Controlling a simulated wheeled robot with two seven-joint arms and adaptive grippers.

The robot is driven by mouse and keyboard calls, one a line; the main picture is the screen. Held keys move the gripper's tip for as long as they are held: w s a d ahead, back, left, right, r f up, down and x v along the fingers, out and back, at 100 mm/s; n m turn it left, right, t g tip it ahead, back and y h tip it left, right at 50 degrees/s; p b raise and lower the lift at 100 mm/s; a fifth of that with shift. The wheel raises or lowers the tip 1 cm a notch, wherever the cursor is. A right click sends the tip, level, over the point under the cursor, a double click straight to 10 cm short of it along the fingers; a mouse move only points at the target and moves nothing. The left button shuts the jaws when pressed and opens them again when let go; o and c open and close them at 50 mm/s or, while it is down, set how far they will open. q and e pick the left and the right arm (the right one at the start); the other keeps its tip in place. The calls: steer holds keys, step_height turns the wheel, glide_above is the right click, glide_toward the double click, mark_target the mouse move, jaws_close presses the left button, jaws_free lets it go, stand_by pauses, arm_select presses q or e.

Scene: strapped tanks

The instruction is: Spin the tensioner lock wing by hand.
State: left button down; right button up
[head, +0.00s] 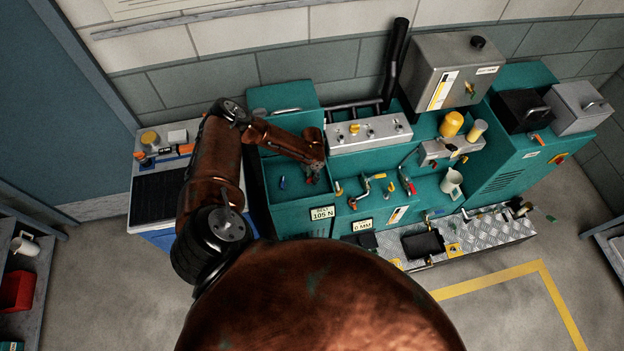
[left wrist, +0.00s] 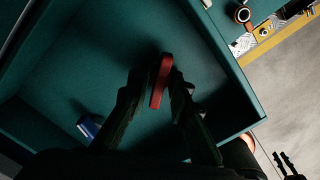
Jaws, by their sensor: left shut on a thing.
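My left gripper (head: 312,178) reaches down into an open teal tray-like bay (head: 262,190) on the left of the machine. In the left wrist view its two dark fingers (left wrist: 157,92) are closed on a narrow red piece, which looks like the lock wing (left wrist: 164,72). The red wing stands up between the fingertips above the teal floor. In the head view it is mostly hidden by the gripper. The wing's base and mount are hidden. A small blue piece (left wrist: 89,126) is in the same bay, apart from the fingers.
The bay's side walls stand close around my left gripper. A readout plate marked 105 N (head: 321,213) is on its front. A side cart (head: 158,185) stands left.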

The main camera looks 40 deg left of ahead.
stand_by(0.5)
arm_select(q)
steer(key=shift+f, duration=0.1)
steer(key=shift+f+m+b, duration=0.1)
steer(key=shift+m+b, duration=0.45)
steer(key=shift+m, duration=0.25)
steer(key=shift+m+b, duration=0.4)
steer(key=shift+m, duration=1.3)
steer(key=c, duration=1.9)
jaws_free()
steer(key=shift+c, duration=0.2)
steer(key=shift+r, duration=0.3)
